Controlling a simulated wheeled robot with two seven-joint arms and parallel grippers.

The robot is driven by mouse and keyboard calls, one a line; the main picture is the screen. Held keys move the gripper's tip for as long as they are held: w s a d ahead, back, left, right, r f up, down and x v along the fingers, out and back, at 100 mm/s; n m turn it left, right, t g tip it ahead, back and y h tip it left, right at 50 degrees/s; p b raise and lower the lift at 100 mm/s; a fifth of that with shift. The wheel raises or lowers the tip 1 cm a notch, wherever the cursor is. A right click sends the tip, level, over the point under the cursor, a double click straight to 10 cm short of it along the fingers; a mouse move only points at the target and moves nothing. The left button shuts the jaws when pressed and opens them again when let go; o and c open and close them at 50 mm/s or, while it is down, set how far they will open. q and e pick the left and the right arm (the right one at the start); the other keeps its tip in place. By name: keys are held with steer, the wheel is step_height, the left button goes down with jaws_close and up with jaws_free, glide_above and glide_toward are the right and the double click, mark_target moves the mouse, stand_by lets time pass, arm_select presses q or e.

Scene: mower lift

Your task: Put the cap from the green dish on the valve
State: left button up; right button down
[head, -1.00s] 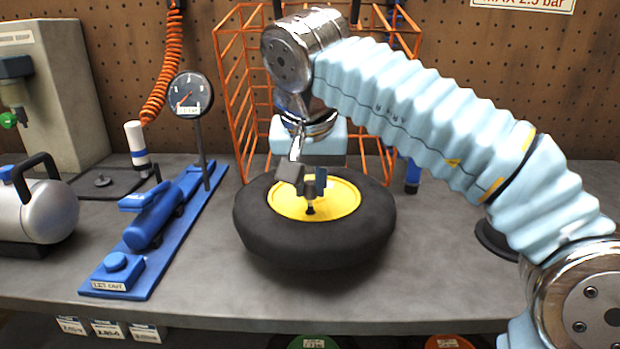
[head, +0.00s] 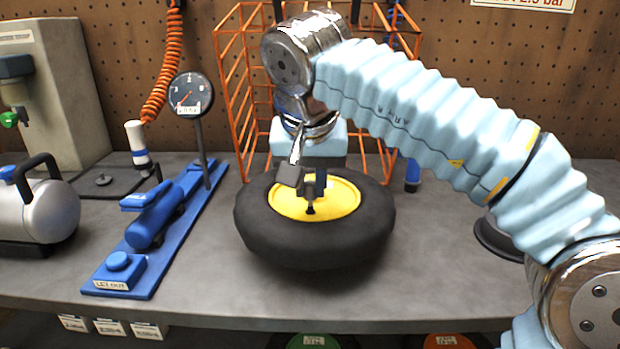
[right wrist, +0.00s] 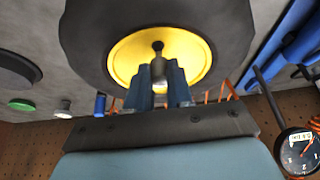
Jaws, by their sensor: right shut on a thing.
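My right gripper (head: 310,196) points down over the yellow wheel hub (head: 342,196) in the black tyre (head: 315,250). In the right wrist view its fingers (right wrist: 158,80) are shut on a small grey cylindrical piece, which looks like the cap (right wrist: 158,68). The dark valve (right wrist: 158,46) stands from the hub in line with this piece. They look touching, but I cannot tell how the cap sits. The green dish (right wrist: 22,104) shows at the left of the right wrist view and looks bare. My left gripper is out of view.
A blue tool stand with a gauge (head: 188,95) is left of the tyre, and a silver tank (head: 45,208) is farther left. An orange wire cage (head: 228,95) stands behind. A dark round tray (head: 492,242) lies right, partly behind my arm. The front bench is clear.

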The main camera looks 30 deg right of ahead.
steer(key=shift+f+b, duration=0.55)
steer(key=shift+f, duration=0.7)
stand_by(0.8)
steer(key=c, duration=0.6)
jaws_free()
steer(key=shift+r, duration=0.1)
steer(key=shift+r+p, duration=0.6)
steer(key=shift+r, duration=3.05)
